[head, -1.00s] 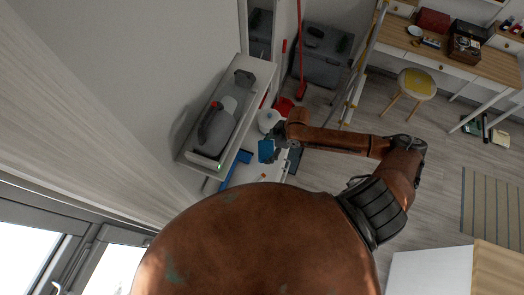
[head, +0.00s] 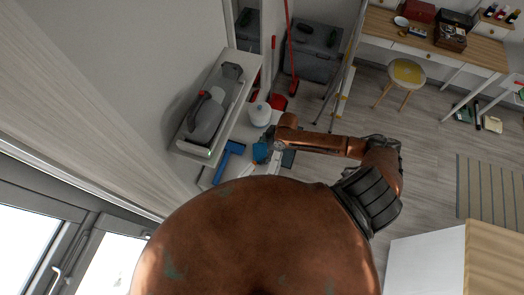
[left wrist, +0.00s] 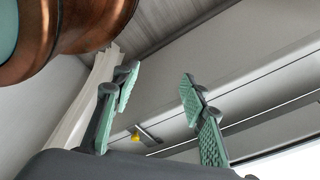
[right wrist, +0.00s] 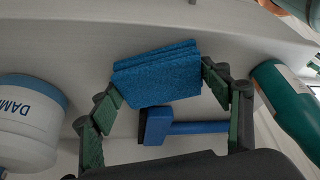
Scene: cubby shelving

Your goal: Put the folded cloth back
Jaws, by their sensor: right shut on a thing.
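The folded cloth (right wrist: 158,75) is blue and layered; in the right wrist view it lies between the fingers of my right gripper (right wrist: 160,97), which is shut on it. In the head view the cloth (head: 260,153) shows as a small blue patch at the tip of my right gripper (head: 271,147), over the white shelf unit. My left gripper (left wrist: 158,90) shows in the left wrist view with its green-padded fingers wide apart and nothing between them. It is not visible in the head view.
A blue squeegee (right wrist: 185,128) lies on the white surface below the cloth. A white tub with a blue lid (right wrist: 28,120) stands left, a green bottle (right wrist: 285,100) right. A grey case (head: 211,112) sits on the upper shelf. A stool (head: 407,74) stands farther off.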

